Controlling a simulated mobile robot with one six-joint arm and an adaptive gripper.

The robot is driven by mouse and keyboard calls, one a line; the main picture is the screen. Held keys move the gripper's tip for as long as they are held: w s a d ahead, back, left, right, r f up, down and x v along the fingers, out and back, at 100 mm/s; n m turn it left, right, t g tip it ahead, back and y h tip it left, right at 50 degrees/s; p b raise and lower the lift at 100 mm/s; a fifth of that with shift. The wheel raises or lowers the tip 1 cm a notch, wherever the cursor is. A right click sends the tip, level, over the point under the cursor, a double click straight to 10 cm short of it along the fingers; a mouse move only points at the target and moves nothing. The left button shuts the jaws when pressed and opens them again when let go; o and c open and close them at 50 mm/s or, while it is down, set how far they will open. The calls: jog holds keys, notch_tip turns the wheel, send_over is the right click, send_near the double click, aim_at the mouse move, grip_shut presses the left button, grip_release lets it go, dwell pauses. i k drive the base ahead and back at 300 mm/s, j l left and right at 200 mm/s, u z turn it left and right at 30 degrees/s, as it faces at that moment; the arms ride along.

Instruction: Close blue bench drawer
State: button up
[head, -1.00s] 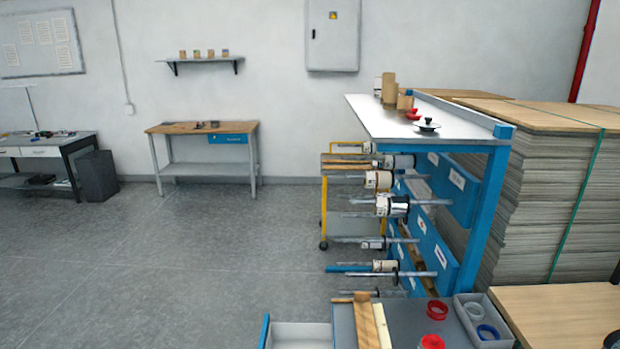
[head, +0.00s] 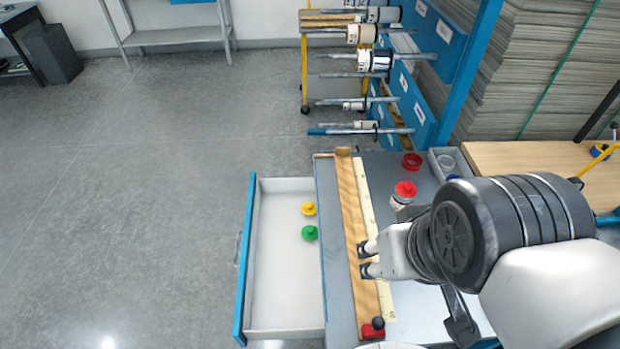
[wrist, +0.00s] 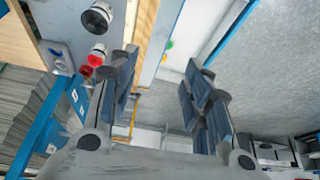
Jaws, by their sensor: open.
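The blue bench drawer (head: 245,262) is pulled out to the left of the grey bench (head: 338,300) in the head view. Its blue front is at the far left of the open tray, with a handle on its outer face. A yellow object (head: 308,209) and a green object (head: 310,232) lie inside, near the bench. My gripper (head: 366,258) is over the bench top by the wooden strip, right of the drawer and apart from its front. It is open and looks empty. In the wrist view, the fingers (wrist: 165,100) stand wide apart, with the drawer's pale inside (wrist: 178,60) beyond them.
A wooden strip (head: 352,220) and a pale ruler (head: 371,215) lie along the bench. A red-topped container (head: 404,192), a red ring (head: 411,161) and a grey tray (head: 437,163) are behind. A roll rack (head: 420,105) stands beyond. The floor left of the drawer is clear.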

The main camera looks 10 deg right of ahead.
aim_at(280, 296)
jog(key=k+j+z, duration=0.1)
jog(key=j, duration=0.3)
jog(key=k+j+z, duration=0.1)
jog(key=k+j, duration=0.25)
jog(key=k+j+z, duration=0.1)
jog(key=j, duration=0.25)
jog(key=i+j+z, duration=0.1)
jog(key=j, duration=0.2)
jog(key=i+j, duration=0.2)
jog(key=j, duration=0.15)
jog(key=i+j+z, duration=0.15)
jog(key=j, duration=0.2)
jog(key=i+j, duration=0.1)
jog(key=j, duration=0.2)
jog(key=z, duration=0.05)
